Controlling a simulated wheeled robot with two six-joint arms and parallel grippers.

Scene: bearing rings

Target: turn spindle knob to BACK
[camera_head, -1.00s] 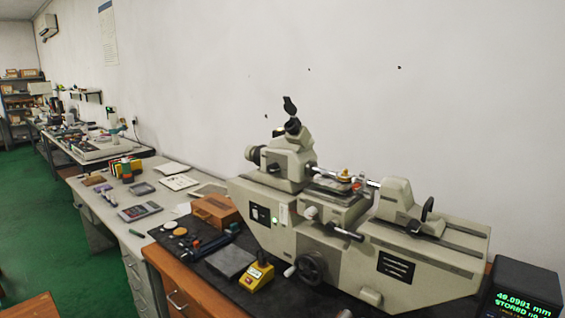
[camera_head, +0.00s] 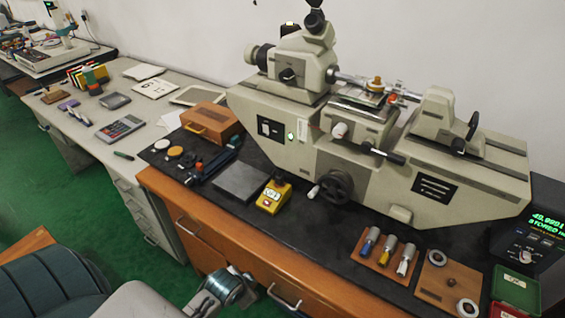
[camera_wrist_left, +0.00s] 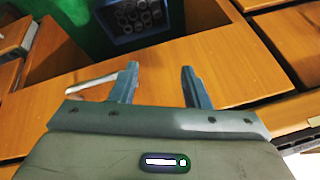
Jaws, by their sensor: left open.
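The grey-beige measuring machine (camera_head: 340,120) stands on the black mat. A small dark knob (camera_head: 288,75) sits on the front of its headstock, and a dark handwheel (camera_head: 472,126) is on the right-hand end block; no label tells me which is the spindle knob, and no BACK mark is readable. My left arm comes in at the bottom of the head view, well below and apart from the machine. My left gripper (camera_wrist_left: 161,85) shows in the left wrist view with its two fingers spread and nothing between them. My right gripper is not in view.
A yellow box (camera_head: 273,196), a grey plate (camera_head: 238,181) and a wooden box (camera_head: 211,123) lie left of the machine. In front are a rack of several plugs (camera_head: 384,250), a board with rings (camera_head: 447,283) and a readout (camera_head: 537,235).

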